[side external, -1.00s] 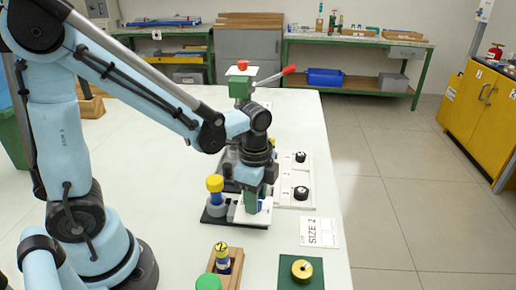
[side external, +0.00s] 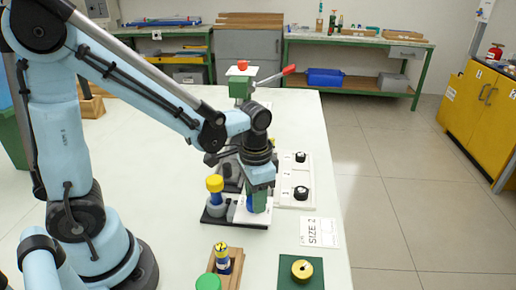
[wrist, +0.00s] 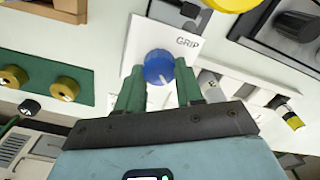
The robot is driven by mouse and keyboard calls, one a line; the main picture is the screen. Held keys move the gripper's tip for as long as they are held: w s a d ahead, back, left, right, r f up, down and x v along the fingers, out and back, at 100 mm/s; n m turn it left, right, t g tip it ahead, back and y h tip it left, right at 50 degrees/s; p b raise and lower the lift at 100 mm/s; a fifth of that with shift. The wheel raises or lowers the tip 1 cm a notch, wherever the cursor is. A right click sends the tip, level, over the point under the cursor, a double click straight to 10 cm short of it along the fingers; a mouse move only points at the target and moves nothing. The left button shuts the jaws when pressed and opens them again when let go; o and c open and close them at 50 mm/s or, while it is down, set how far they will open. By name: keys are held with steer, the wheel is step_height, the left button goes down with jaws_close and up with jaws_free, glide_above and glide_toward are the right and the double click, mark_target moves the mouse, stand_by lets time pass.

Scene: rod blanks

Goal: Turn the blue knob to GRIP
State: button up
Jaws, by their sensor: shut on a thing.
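The blue knob (wrist: 159,67) stands on a white plate (wrist: 133,58) marked GRIP, with the word to the knob's upper right in the wrist view. A pale pointer line on the knob faces the lower side of that picture, away from the word. My gripper (wrist: 159,84) has its two green fingers on either side of the knob and is shut on it. In the side view my gripper (side external: 258,203) is low over the white plate (side external: 245,218), and the knob is mostly hidden by the fingers.
A yellow-capped grey post (side external: 215,193) stands close left of my gripper. A white panel with black knobs (side external: 301,193) is behind it on the right. A SIZE 2 card (side external: 320,233) and a green block with a brass knob (side external: 301,271) lie nearer the front.

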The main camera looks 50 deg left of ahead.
steer(key=n, duration=0.6)
steer(key=shift+a, duration=0.1)
steer(key=n, duration=0.5)
steer(key=shift+n, duration=0.4)
steer(key=shift+a, duration=0.1)
steer(key=o, duration=1)
steer(key=shift+o, duration=0.2)
steer(key=shift+r, duration=0.1)
step_height(320, 180, up, 12)
steer(key=shift+s, duration=0.15)
